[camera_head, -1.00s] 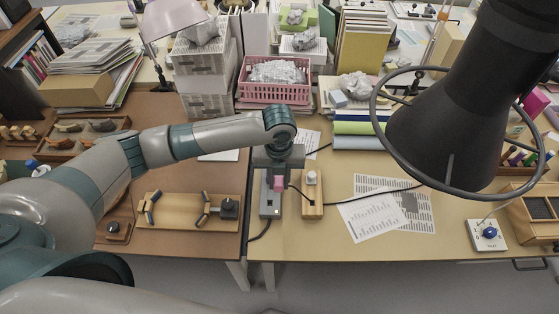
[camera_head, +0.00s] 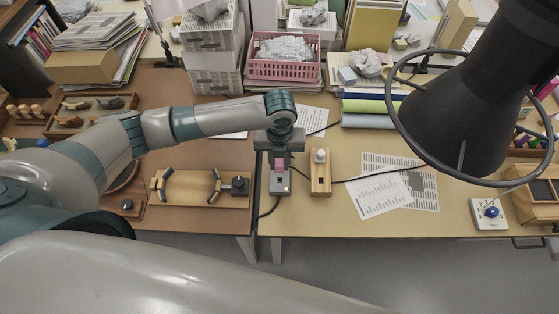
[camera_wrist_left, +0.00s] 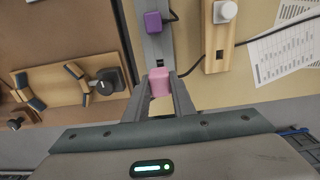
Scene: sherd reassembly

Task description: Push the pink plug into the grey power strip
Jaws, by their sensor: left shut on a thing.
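The pink plug (camera_head: 279,164) is between the fingers of my left gripper (camera_head: 279,156), which is shut on it; it also shows in the left wrist view (camera_wrist_left: 159,82). The grey power strip (camera_head: 280,187) lies on the table with its long side running away from me. The plug is over the strip's middle line, towards its near end. My gripper hides part of the strip. In the wrist view the strip (camera_wrist_left: 157,48) runs away behind the plug. I cannot tell whether the plug touches the strip or sits in a socket. My right gripper is not in view.
A purple plug (camera_wrist_left: 153,21) with a dark cord is on the strip farther along. A wooden block (camera_head: 320,182) with a white knob stands close on the right. A wooden board (camera_head: 190,200) with dark fittings lies on the left. Papers (camera_head: 385,190) lie right.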

